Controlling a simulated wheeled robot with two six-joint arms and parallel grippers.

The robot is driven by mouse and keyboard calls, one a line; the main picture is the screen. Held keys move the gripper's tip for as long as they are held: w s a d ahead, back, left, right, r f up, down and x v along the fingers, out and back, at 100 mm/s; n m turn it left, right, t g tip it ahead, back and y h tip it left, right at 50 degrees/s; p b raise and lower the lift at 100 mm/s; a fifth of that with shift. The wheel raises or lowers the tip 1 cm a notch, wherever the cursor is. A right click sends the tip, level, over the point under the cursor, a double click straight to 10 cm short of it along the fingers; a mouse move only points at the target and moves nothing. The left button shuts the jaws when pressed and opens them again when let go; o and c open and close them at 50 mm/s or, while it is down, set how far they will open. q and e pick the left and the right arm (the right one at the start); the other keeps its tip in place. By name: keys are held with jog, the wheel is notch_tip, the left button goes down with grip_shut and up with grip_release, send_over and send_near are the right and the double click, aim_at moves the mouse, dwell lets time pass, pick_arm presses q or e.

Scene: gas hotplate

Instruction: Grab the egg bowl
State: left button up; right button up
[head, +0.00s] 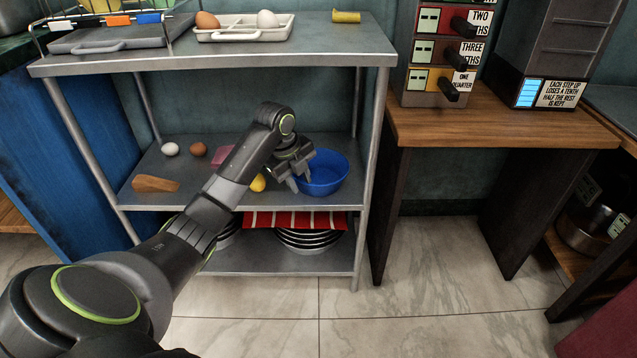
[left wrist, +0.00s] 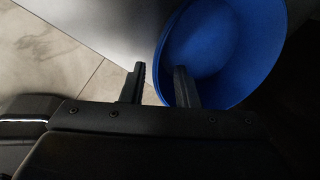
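A round blue bowl (head: 332,172) stands upright on the right part of the middle metal shelf. It also fills the upper right of the left wrist view (left wrist: 225,45), and the inside that shows looks empty. My left gripper (head: 300,184) reaches down at the bowl's left side. In the left wrist view its two fingers (left wrist: 160,82) are apart, with the bowl's near-left rim showing in the gap between them. One finger overlaps the bowl and the other lies outside it. I cannot tell whether either finger touches the rim. My right gripper is not in view.
On the middle shelf (head: 240,198) are a yellow object (head: 258,183) by my gripper, a white egg (head: 170,149), a brown egg (head: 198,149) and a wooden piece (head: 155,184). A shelf post (head: 367,150) stands right of the bowl. The top shelf (head: 340,40) is overhead.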

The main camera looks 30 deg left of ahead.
pick_arm(q)
jog(key=shift+x, duration=0.85)
jog(key=shift+r, duration=0.1)
grip_shut()
